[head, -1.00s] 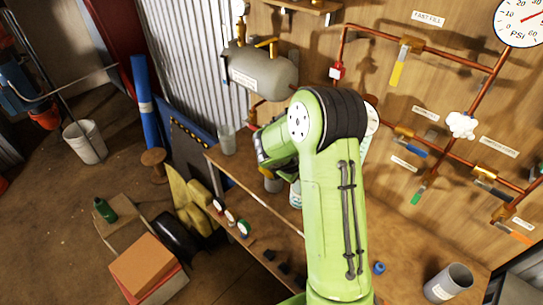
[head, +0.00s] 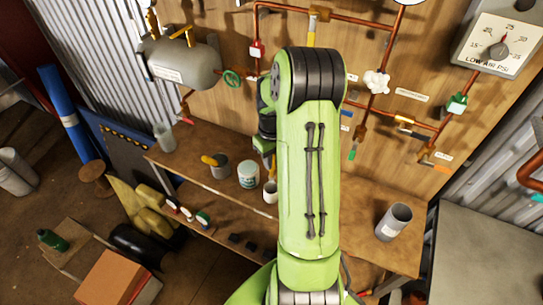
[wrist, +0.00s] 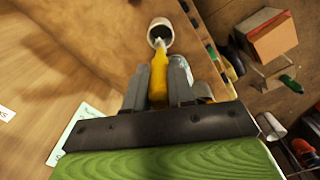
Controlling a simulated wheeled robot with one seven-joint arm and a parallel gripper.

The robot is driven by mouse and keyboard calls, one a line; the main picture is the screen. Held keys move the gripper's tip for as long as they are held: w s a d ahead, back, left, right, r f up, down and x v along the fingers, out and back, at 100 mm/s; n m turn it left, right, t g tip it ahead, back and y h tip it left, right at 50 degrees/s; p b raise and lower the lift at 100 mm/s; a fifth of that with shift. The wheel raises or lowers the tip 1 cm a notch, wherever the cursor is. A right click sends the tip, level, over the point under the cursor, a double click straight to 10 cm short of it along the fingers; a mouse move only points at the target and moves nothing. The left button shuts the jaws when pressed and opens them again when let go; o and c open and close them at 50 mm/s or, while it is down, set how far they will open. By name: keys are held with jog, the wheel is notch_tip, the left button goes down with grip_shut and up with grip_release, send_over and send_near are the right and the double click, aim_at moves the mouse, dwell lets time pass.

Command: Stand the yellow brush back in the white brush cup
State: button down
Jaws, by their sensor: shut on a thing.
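In the wrist view, my gripper (wrist: 161,66) is shut on the yellow brush (wrist: 158,78), with one dark finger on each side of its handle. The brush's pale end points away from me, toward the white brush cup (wrist: 160,33). That end overlaps the near part of the cup's dark opening in the picture; I cannot tell whether it is above the rim or inside. In the head view, the white brush cup (head: 270,192) stands on the workbench beside my arm. My gripper and the brush are largely hidden behind my arm there.
A white tub (head: 248,175) and a grey can with a yellow-orange item on it (head: 220,170) stand left of the cup. A clear jar (head: 164,136) is farther left. A grey cylinder (head: 393,222) stands on the right of the workbench (head: 350,200). Pipes and valves line the wall behind.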

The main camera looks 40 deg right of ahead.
aim_at(272, 177)
jog(key=shift+w+f+b, duration=0.1)
jog(key=shift+f+b, duration=3.35)
jog(key=shift+f, duration=1.2)
jog(key=shift+r, duration=0.1)
jog(key=c, duration=0.9)
grip_release()
jog(key=shift+r, duration=0.1)
notch_tip(272, 177, up, 16)
jog(key=shift+f+p, duration=0.2)
jog(key=shift+p, duration=0.7)
